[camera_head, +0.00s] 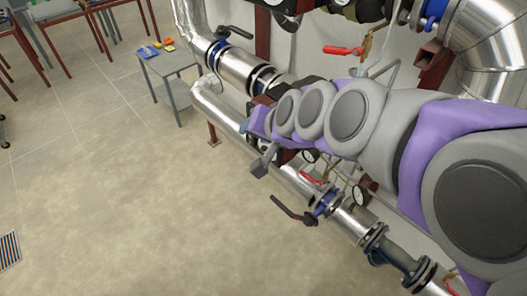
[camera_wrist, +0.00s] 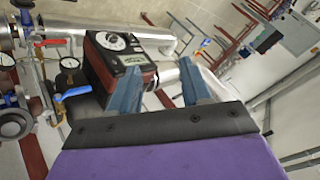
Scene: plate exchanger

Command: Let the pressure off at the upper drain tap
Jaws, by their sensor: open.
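A tap with a red lever (camera_head: 343,50) is on the upper pipework in the head view, above my arm. A second red-levered tap (camera_head: 313,178) is on the lower pipe, partly behind my arm. In the wrist view a red lever (camera_wrist: 48,43) and a blue lever (camera_wrist: 73,93) show at the left, beside round gauges. I cannot tell which of these is the upper drain tap. My gripper (camera_wrist: 160,80) is open, its two blue fingers apart with nothing held between them. It is to the right of both levers in the wrist view, touching neither.
A dark red unit with a dial (camera_wrist: 117,41) stands just beyond my fingers. Black-handled valves (camera_head: 294,212) jut from the pipes. A small grey table (camera_head: 170,66) bears blue and yellow items. The floor at left is mostly clear.

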